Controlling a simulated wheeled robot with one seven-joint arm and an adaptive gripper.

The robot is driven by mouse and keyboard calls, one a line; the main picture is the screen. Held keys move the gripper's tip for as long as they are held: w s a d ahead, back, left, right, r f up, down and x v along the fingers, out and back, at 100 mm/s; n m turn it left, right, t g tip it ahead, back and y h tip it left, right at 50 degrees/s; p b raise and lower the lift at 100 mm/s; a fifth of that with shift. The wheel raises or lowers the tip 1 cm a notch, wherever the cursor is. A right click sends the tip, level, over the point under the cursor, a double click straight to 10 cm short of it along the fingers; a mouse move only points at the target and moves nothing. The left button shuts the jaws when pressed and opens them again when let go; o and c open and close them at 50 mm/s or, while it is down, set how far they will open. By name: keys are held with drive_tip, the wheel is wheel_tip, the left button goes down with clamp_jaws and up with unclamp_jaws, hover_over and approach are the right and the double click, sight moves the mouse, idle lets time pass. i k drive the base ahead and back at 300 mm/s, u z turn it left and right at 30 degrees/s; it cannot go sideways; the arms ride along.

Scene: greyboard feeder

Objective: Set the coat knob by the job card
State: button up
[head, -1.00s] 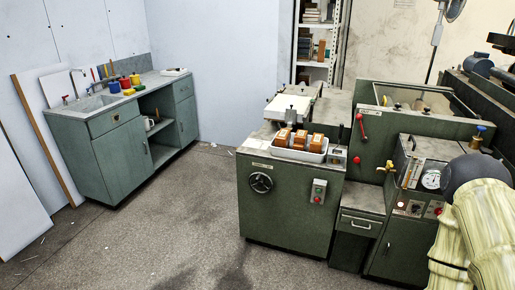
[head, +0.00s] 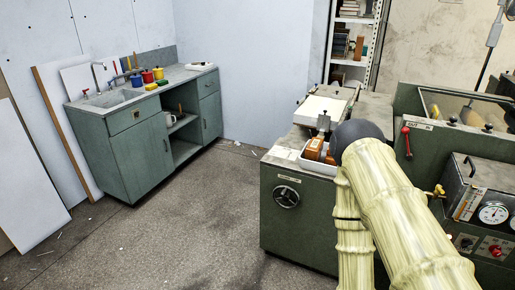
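I cannot make out a coat knob or a job card for certain in the head view. My pale, ribbed arm (head: 400,215) with a dark rounded joint reaches in from the lower right, in front of the green machine. My gripper is not visible. A white tray (head: 318,170) with brown blocks (head: 314,149) stands on the machine's top, and my arm hides part of it.
The green machine (head: 281,235) fills the right, with a black handwheel (head: 286,196) and a gauge (head: 493,213). A green sink cabinet (head: 134,158) at the left bears coloured pots (head: 147,76). White shelving (head: 376,45) stands behind. The floor (head: 165,230) between is open.

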sight(488, 127)
drive_tip(key=i, duration=0.95)
drive_tip(key=u, duration=1.95)
drive_tip(key=k, duration=1.3)
drive_tip(key=z, duration=2.45)
